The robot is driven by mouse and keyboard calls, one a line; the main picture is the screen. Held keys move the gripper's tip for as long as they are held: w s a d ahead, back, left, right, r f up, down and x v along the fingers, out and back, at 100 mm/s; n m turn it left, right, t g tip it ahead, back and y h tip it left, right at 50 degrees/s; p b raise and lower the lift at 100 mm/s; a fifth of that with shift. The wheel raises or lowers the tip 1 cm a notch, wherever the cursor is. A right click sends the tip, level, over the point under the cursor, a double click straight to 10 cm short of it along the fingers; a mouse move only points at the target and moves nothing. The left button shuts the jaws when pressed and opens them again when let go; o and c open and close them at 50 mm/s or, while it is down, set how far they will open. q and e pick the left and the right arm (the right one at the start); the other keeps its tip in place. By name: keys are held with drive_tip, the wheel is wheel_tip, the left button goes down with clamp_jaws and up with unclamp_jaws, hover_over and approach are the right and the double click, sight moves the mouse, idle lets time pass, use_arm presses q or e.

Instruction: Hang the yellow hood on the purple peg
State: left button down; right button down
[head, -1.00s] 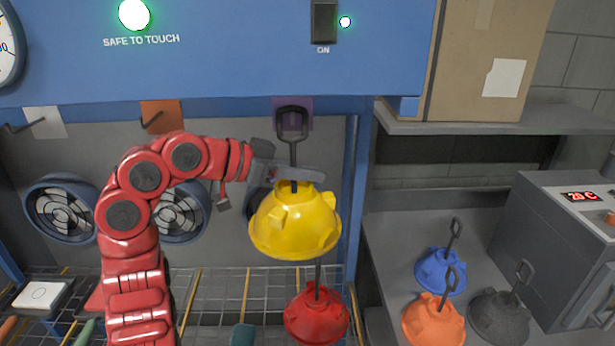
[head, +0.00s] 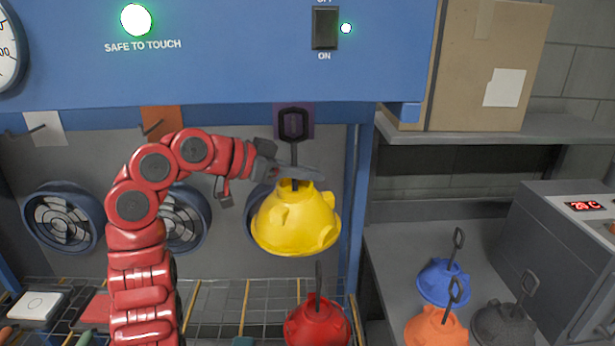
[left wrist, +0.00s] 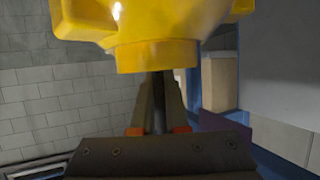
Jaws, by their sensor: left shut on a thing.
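The yellow hood (head: 296,222) hangs upright, dome down, from my left gripper (head: 294,176), which is shut on its dark stem. Its loop handle (head: 293,125) stands above the gripper, in front of the purple plate (head: 307,132) under the blue panel. The purple peg itself is hard to make out behind the loop, and I cannot tell whether the loop is around it. In the left wrist view the yellow hood (left wrist: 155,50) fills the top, with the stem between my fingers. My right gripper is not in view.
White (head: 48,127) and orange (head: 160,120) plates with hooks are to the left. A red hood (head: 318,325) stands below the yellow one. Blue (head: 443,284), orange (head: 437,330) and dark grey (head: 503,328) hoods stand at right. A blue post (head: 362,200) is close to the right.

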use_arm(q)
drive_tip(key=shift+w, duration=0.15)
drive_tip(key=shift+f+b, duration=0.85)
drive_tip(key=shift+f, duration=0.3)
idle(0.4)
drive_tip(key=c, duration=0.8)
unclamp_jaws()
drive_tip(key=shift+c, duration=0.2)
